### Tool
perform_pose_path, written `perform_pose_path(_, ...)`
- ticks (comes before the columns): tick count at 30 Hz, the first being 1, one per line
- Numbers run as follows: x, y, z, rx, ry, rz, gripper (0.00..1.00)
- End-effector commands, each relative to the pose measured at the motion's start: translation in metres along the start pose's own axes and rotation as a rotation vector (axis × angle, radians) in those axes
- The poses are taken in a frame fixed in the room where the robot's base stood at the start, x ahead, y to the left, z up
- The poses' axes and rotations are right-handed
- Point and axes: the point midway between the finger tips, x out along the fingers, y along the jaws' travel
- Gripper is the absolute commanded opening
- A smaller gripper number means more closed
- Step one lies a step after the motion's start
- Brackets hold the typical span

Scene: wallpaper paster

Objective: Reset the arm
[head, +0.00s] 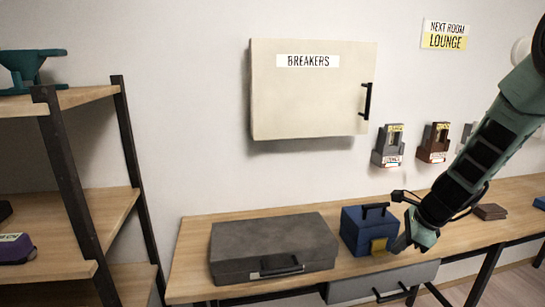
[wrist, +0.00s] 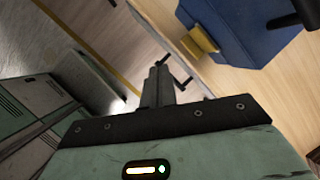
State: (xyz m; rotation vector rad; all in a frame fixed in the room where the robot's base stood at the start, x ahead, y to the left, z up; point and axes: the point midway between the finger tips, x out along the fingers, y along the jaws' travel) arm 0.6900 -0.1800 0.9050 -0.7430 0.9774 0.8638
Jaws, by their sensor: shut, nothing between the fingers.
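My arm reaches in from the right in the head view. My gripper (head: 400,243) is low at the table's front edge, just right of a blue box (head: 354,228) with a dark handle and a yellow latch. In the wrist view my gripper (wrist: 158,72) has its fingers together with nothing between them. The blue box also shows in the wrist view (wrist: 232,30), above and right of the fingers and apart from them.
A grey case (head: 270,238) lies on the wooden table (head: 190,245). A drawer (head: 365,288) is under the table. A breaker cabinet (head: 310,100) and several small wall holders hang behind. A shelf rack (head: 75,190) stands at left.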

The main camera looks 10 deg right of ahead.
Motion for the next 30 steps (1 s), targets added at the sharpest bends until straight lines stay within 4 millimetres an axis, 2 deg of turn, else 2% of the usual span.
perform_pose_path(1,-0.007,0.023,0.035,-0.170,-0.018,0.036,0.00)
perform_pose_path(3,-0.016,0.057,0.072,-0.409,-0.039,0.087,0.00)
perform_pose_path(5,-0.025,0.090,0.101,-0.625,-0.057,0.130,0.00)
perform_pose_path(8,-0.043,0.150,0.138,-1.007,-0.087,0.203,0.00)
perform_pose_path(9,-0.052,0.177,0.148,-1.172,-0.100,0.235,0.00)
perform_pose_path(12,-0.075,0.242,0.163,-1.600,-0.124,0.312,0.00)
perform_pose_path(15,-0.098,0.299,0.159,-2.023,-0.139,0.388,0.00)
perform_pose_path(16,-0.104,0.312,0.156,-2.133,-0.140,0.408,0.00)
perform_pose_path(18,-0.115,0.334,0.148,-2.347,-0.138,0.449,0.00)
perform_pose_path(22,-0.126,0.354,0.136,-2.585,-0.129,0.498,0.00)
perform_pose_path(24,-0.128,0.358,0.133,-2.639,-0.126,0.509,0.00)
perform_pose_path(30,-0.128,0.358,0.133,-2.639,-0.126,0.509,0.00)
